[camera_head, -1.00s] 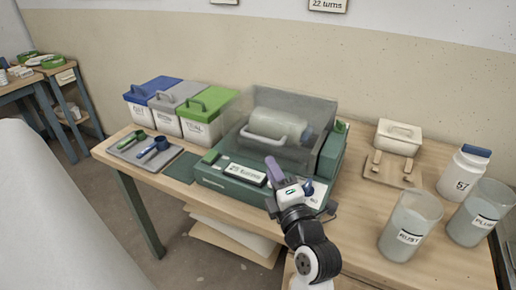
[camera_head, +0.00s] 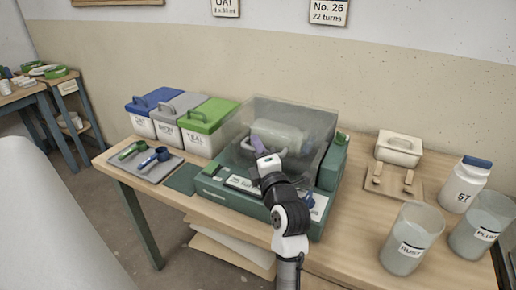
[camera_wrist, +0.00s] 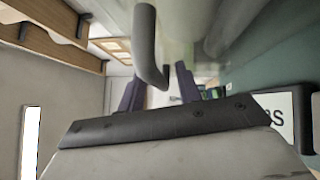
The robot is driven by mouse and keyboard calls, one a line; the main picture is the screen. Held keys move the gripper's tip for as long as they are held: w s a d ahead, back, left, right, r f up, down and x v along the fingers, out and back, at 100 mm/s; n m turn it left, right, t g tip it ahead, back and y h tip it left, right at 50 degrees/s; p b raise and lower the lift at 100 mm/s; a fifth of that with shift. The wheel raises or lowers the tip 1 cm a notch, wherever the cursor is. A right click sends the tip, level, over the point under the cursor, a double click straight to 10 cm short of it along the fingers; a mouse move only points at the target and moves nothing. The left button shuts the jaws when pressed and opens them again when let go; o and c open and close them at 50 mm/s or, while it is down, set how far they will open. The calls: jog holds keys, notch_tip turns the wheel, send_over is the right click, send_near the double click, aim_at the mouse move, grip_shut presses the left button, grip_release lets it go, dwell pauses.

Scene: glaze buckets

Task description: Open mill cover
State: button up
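The mill (camera_head: 325,165) is a green machine on the table with a transparent grey cover (camera_head: 290,112). The cover is down over a pale cylindrical jar (camera_head: 278,133). A grey bar handle (camera_wrist: 148,45) on the cover's front shows close up in the wrist view; in the head view my gripper partly hides it. My gripper (camera_head: 270,150) is at the front of the cover, by the handle. Its two purple fingers (camera_wrist: 158,92) stand apart, with the handle's bend appearing between or just in front of them. Contact with the handle cannot be told.
Blue, grey and green lidded bins (camera_head: 180,118) stand left of the mill, with scoops on a grey tray (camera_head: 145,163). On the right are a white lidded box (camera_head: 399,149), a white jar with blue cap (camera_head: 465,185) and two translucent buckets (camera_head: 411,238).

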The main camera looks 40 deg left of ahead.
grip_shut()
dwell(0.3)
